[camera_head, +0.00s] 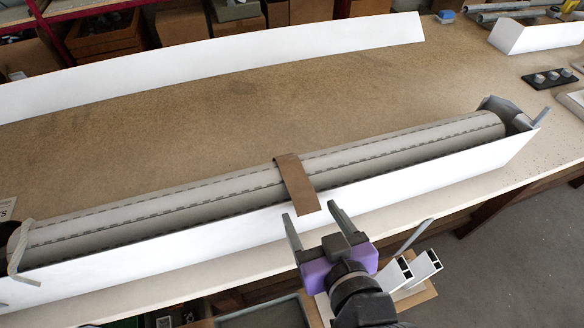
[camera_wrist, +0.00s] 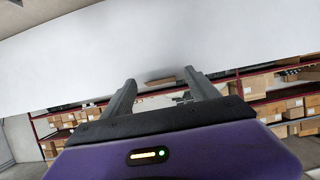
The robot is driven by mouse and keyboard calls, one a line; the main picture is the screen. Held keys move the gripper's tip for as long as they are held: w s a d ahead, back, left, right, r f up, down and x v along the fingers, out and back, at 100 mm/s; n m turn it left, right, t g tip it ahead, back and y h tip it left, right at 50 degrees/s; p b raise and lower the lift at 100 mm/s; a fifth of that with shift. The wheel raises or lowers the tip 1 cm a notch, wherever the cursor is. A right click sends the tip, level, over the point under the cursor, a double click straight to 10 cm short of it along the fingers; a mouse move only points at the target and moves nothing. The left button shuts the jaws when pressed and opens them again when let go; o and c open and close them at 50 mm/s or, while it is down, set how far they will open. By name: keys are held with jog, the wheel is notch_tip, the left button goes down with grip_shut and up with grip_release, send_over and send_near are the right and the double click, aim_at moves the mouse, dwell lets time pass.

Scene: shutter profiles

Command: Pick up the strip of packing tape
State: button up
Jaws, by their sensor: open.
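The strip of packing tape (camera_head: 296,182) is a brown band across the top of the long grey roll (camera_head: 420,146), and its lower end hangs over the white front panel (camera_head: 180,245). My gripper (camera_head: 310,213) is open and empty in front of the panel. In the head view its fingertips appear on either side of the strip's lower end; I cannot tell how far apart in depth they are. In the wrist view a small brown edge (camera_wrist: 160,82), likely the strip's end, shows between my open fingers (camera_wrist: 159,78) below the white panel.
A second long white panel (camera_head: 220,62) lies toward the back of the brown worktop (camera_head: 240,125). A grey end piece (camera_head: 508,111) stands at the roll's right end, and a pale loop (camera_head: 24,245) at its left. White hollow profiles (camera_head: 413,270) are right of my gripper.

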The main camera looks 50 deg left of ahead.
jog(key=shift+a, duration=0.15)
jog(key=c, duration=1.4)
